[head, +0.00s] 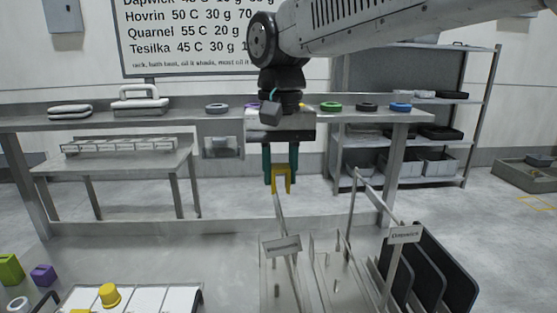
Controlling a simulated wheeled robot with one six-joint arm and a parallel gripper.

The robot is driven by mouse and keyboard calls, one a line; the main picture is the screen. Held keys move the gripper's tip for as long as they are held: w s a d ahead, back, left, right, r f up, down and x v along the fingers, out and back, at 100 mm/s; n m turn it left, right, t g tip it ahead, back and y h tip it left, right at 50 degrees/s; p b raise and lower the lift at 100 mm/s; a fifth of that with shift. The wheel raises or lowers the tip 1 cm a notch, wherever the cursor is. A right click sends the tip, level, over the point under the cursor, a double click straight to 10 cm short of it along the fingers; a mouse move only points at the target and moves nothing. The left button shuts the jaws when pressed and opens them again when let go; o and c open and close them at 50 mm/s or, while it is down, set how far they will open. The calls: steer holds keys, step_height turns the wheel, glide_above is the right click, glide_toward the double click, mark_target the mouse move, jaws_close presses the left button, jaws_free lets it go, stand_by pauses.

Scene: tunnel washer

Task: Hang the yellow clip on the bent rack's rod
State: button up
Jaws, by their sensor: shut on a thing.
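The yellow clip (281,184) is between the fingertips of my gripper (281,172), which is shut on it and points down. The clip's two legs hang downward. Just below it in the head view is the far end of the left rack's rod (281,212), which runs toward a labelled plate (281,246). I cannot tell whether clip and rod touch or stand at different depths. A second rack to the right has a rod (379,198) with another label (404,234). Both labels are too small to read, and which rack is the bent one is unclear.
Dark upright panels (447,268) stand at the right rack. At front left are a white tray (150,298) with a yellow knob-like piece (109,294), a purple block (43,274) and a green block (10,269). A back counter (190,118) holds coloured rings. The bench's middle left is clear.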

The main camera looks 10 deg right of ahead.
glide_above(279, 220)
steer(key=shift+f, duration=2.75)
steer(key=shift+f, duration=0.1)
steer(key=shift+f, duration=2.05)
steer(key=shift+f, duration=0.35)
steer(key=o, duration=1)
